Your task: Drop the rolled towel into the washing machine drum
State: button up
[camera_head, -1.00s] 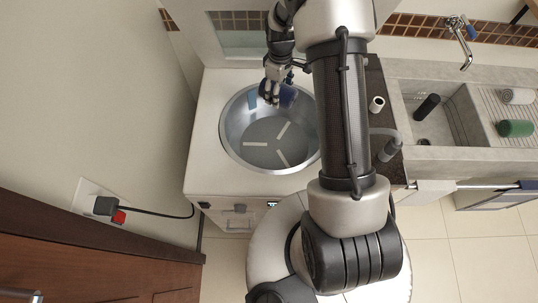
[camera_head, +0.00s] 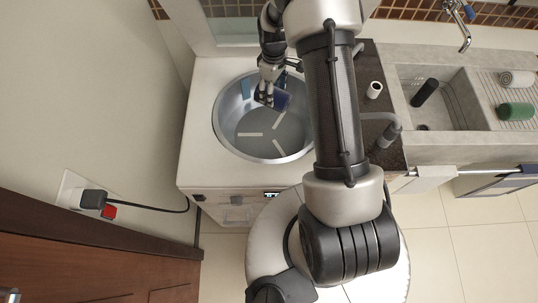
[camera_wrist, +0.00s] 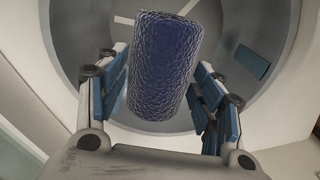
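The rolled towel (camera_head: 282,101) is dark blue and hangs over the washing machine drum (camera_head: 222,128). In the wrist view the rolled towel (camera_wrist: 163,70) fills the space between the finger pads, with only a thin gap seen at its left side. My gripper (camera_head: 266,97) appears closed around it, inside the rim outline near the back of the drum. In the wrist view my gripper (camera_wrist: 160,85) has a blue pad on each side of the towel. The drum (camera_wrist: 80,30) shows behind it as a round grey bowl. The towel's height above the drum floor is hard to tell.
A white machine top (camera_head: 195,110) surrounds the drum. To the right are a dark counter with a white roll (camera_head: 374,90), a faucet, and a sink (camera_head: 440,115) with a black cylinder. A green roll (camera_head: 515,111) lies on the rack. A wooden door (camera_head: 90,260) is at lower left.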

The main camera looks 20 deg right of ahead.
jog(key=o, duration=0.4)
jog(key=shift+c, duration=0.2)
notch_tip(320, 180, up, 8)
jog(key=shift+f, duration=0.25)
dwell(0.4)
